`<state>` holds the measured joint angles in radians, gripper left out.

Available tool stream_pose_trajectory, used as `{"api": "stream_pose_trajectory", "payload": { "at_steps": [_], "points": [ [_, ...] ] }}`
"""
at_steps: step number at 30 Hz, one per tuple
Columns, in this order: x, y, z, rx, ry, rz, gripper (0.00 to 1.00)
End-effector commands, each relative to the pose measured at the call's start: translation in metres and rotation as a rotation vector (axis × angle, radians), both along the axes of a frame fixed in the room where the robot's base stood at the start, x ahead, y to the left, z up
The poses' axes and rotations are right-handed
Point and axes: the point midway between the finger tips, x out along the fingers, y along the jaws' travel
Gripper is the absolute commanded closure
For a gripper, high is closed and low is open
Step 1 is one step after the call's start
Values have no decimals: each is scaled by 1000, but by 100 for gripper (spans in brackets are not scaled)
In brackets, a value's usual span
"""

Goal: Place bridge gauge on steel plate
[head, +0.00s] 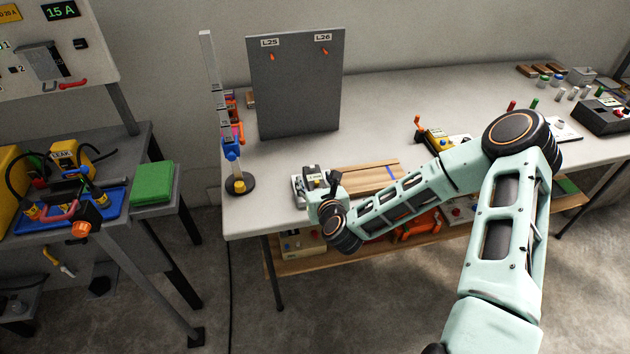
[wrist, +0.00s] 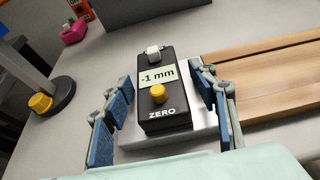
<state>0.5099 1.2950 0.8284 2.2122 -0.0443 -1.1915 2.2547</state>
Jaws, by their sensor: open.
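The bridge gauge (wrist: 158,105) is a black box with a "-1 mm" display, a yellow button above the word ZERO and a pale knob at its far end. In the wrist view it sits on a light grey metal base (wrist: 130,135); I cannot tell whether this is the steel plate or part of the gauge. In the head view the gauge (head: 310,178) is at the table's front left, partly hidden by my arm. My gripper (wrist: 163,90) is open, with blue-padded fingers on either side of the gauge. The head view shows my gripper (head: 332,190) beside it.
A wooden board (head: 365,178) lies just right of the gauge. A round-based post (head: 240,184) with a yellow knob stands to its left. A tall grey panel (head: 295,85) labelled L25 and L26 stands behind. The table (head: 265,215) has bare room at front left.

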Motion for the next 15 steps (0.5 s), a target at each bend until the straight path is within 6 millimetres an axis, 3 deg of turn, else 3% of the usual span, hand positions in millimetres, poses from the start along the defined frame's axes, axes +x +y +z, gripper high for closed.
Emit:
{"api": "stream_pose_trajectory", "payload": {
  "at_steps": [5, 15],
  "points": [
    [-6, -2, 5, 1, 1, 0, 47],
    [-63, -18, 29, 1, 2, 1, 47]
  ]
}}
